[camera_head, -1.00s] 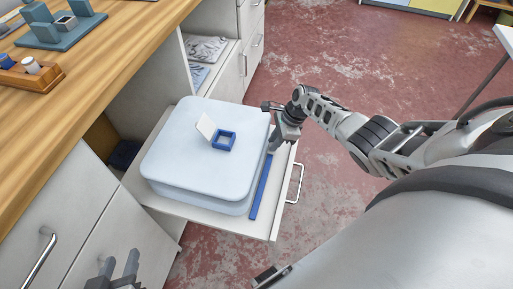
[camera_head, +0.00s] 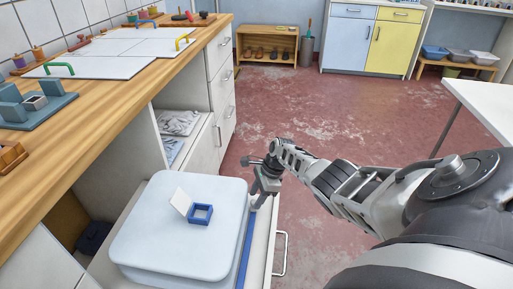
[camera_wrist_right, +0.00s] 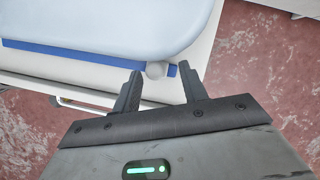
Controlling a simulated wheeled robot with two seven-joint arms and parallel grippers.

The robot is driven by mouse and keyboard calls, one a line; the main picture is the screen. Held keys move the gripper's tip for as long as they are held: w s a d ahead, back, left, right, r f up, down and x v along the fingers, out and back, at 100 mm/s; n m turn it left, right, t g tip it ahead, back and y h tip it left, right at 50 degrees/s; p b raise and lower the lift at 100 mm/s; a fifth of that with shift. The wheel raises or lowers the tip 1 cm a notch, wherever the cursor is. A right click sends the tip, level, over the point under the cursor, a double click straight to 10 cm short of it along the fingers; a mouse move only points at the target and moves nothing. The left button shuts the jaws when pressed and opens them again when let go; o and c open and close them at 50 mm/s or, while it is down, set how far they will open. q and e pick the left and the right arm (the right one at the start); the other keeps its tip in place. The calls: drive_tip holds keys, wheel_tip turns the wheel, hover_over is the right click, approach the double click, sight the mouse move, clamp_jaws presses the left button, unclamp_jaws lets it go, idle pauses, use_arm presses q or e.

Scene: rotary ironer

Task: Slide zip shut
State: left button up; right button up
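A pale blue, rounded, cushion-like case (camera_head: 180,245) lies in the pulled-out white drawer. A blue strip (camera_head: 246,240) runs along its right side, and it also shows in the right wrist view (camera_wrist_right: 70,54). A small grey knob (camera_wrist_right: 155,70) sits near the strip's end. My right gripper (camera_head: 262,185) is at the far right corner of the case. In the right wrist view its two fingers (camera_wrist_right: 161,72) are apart, with the knob between the tips, nearer the left one; contact is not clear. My left gripper is out of view.
A small blue square frame (camera_head: 201,214) with a white flap (camera_head: 181,201) sits on top of the case. The wooden counter (camera_head: 110,140) is on the left. The drawer handle (camera_head: 283,254) sticks out at right. Red floor (camera_head: 300,115) is clear beyond; a white table (camera_head: 485,100) stands at far right.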

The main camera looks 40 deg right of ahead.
drive_tip(key=shift+s+r+p, duration=0.1)
drive_tip(key=shift+r+p, duration=0.2)
use_arm(q)
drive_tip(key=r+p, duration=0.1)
drive_tip(key=p, duration=0.2)
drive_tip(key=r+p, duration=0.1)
drive_tip(key=p, duration=0.2)
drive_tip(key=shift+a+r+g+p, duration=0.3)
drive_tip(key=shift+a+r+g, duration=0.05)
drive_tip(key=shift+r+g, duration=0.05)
use_arm(e)
drive_tip(key=v, duration=1.5)
drive_tip(key=shift+d, duration=0.15)
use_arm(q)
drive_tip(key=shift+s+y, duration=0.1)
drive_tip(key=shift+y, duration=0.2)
use_arm(e)
drive_tip(key=shift+r, duration=0.1)
